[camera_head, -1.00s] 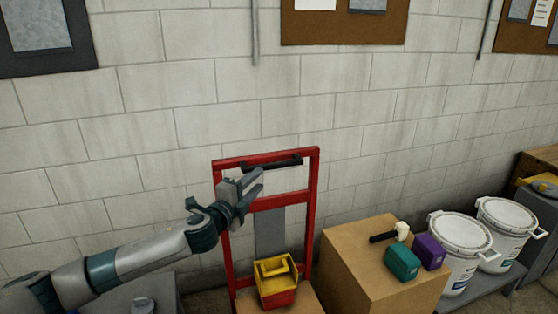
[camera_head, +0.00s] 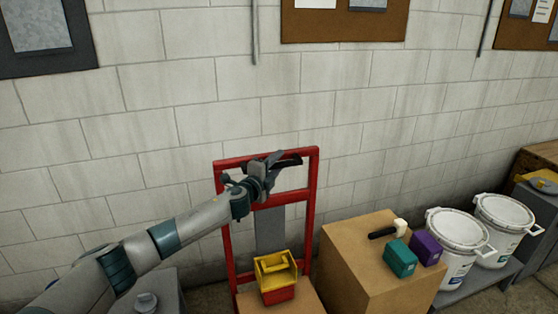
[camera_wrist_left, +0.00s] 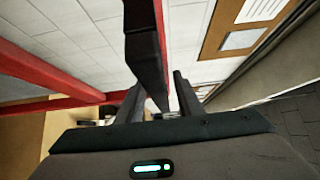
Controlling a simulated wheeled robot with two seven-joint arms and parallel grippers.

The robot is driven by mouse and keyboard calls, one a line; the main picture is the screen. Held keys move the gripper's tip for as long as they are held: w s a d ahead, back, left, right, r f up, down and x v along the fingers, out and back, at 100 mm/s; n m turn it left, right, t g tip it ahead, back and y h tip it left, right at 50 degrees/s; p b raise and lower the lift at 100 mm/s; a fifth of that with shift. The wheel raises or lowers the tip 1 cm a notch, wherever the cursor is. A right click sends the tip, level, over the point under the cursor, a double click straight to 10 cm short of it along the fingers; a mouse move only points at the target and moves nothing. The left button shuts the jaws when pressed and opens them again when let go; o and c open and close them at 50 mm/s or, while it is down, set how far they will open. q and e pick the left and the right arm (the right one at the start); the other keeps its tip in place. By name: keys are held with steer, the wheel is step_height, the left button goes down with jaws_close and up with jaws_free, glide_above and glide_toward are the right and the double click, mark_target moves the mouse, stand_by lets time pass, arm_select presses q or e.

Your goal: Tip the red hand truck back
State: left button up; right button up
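The red hand truck (camera_head: 311,205) stands upright by the block wall. Its black grip bar (camera_head: 289,162) is on the top crosspiece. In the left wrist view the black bar (camera_wrist_left: 146,45) runs between the two open fingers (camera_wrist_left: 160,103). I cannot tell whether either finger touches it. The red frame (camera_wrist_left: 50,105) shows at the left there. My right gripper is not in view.
A yellow and red bin (camera_head: 276,291) sits on a cardboard box (camera_head: 312,306) at the hand truck. A taller box (camera_head: 350,262) at right holds a mallet (camera_head: 388,231), a teal box (camera_head: 400,259) and a purple box (camera_head: 427,246). White buckets (camera_head: 457,232) stand farther right.

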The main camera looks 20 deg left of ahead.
arm_select(q)
steer(key=shift+w+d, duration=0.15)
steer(key=shift+w, duration=0.45)
